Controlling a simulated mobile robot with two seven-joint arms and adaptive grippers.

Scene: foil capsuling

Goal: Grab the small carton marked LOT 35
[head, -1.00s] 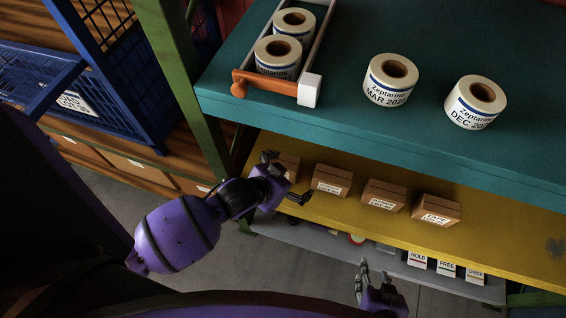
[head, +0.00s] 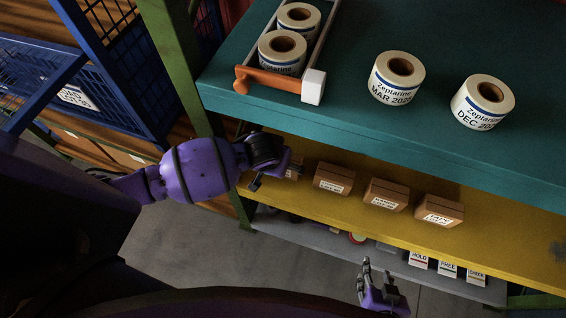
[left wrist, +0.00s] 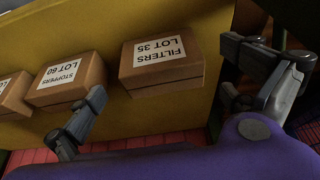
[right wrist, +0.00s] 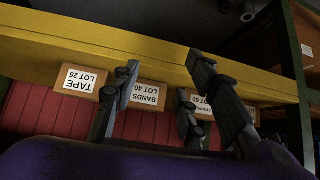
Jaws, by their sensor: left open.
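The small carton marked FILTERS LOT 35 (left wrist: 162,62) is a brown box with a white label, on the yellow shelf. In the head view it is the leftmost carton (head: 295,167), mostly hidden by my left gripper (head: 271,172). In the left wrist view my left gripper (left wrist: 163,72) is open, with one finger toward each side of the carton and gaps between. I cannot tell whether it touches the carton. My right gripper (head: 376,280) is open and empty, low in front of the shelves; it also shows in the right wrist view (right wrist: 162,64).
Cartons marked STOPPERS LOT 60 (left wrist: 66,80), BANDS LOT 40 (right wrist: 146,95) and TAPE LOT 25 (right wrist: 81,80) stand in a row on the yellow shelf (head: 480,235). The teal shelf (head: 340,115) overhangs. A green post (head: 180,70) and blue crate (head: 110,110) stand left.

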